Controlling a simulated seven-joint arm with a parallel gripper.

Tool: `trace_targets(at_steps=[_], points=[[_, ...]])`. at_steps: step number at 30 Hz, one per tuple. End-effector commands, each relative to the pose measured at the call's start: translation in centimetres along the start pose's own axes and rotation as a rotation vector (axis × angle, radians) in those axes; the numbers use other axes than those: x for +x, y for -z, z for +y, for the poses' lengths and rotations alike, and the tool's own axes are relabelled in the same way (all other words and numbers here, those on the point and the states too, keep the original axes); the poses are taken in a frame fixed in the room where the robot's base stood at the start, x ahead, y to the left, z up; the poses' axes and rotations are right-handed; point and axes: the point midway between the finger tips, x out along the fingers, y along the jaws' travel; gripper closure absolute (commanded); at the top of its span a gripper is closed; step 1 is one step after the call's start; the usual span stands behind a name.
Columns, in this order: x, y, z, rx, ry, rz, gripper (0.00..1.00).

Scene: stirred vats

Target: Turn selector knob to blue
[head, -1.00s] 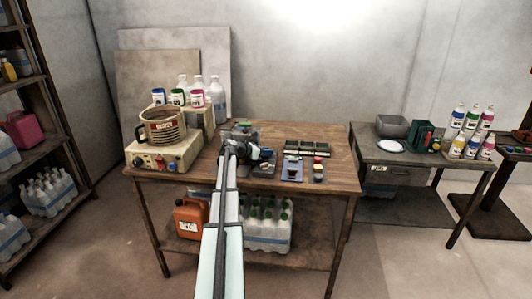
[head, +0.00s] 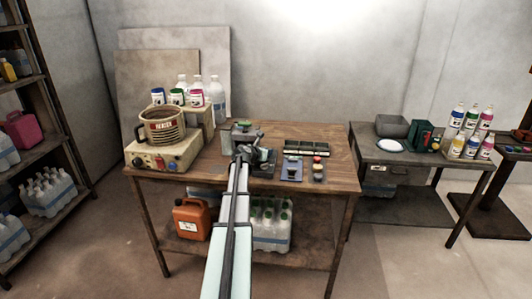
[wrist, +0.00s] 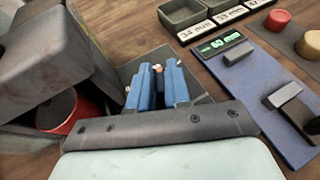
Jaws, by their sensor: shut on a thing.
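My gripper (wrist: 157,82) has two blue fingers in the wrist view, pointing away from the camera. They are shut on a small dark and orange piece (wrist: 158,69), which I take to be the selector knob. The fingers hide most of it, so its pointing direction and any colour marks around it cannot be told. In the head view my gripper (head: 245,153) is low over the wooden table, at the front of a small grey device (head: 243,134) with a green top. The knob cannot be made out there.
Right of my gripper lies a blue panel (wrist: 268,92) with a green display and dark handles. A grey block (wrist: 50,60) and a red round piece (wrist: 62,110) are close on the left. A pot (head: 162,126) stands further left.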

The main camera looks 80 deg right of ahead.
Motion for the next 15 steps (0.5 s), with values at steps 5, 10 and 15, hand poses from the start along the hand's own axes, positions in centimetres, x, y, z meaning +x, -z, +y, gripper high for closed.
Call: trace_targets(at_steps=[5,10,15], points=[[0.06,-0.05,-0.02,0.000,0.002,-0.001,0.81],[0.04,-0.04,-0.01,0.000,0.002,0.000,0.64],[0.02,-0.03,0.00,0.001,0.002,0.000,0.62]])
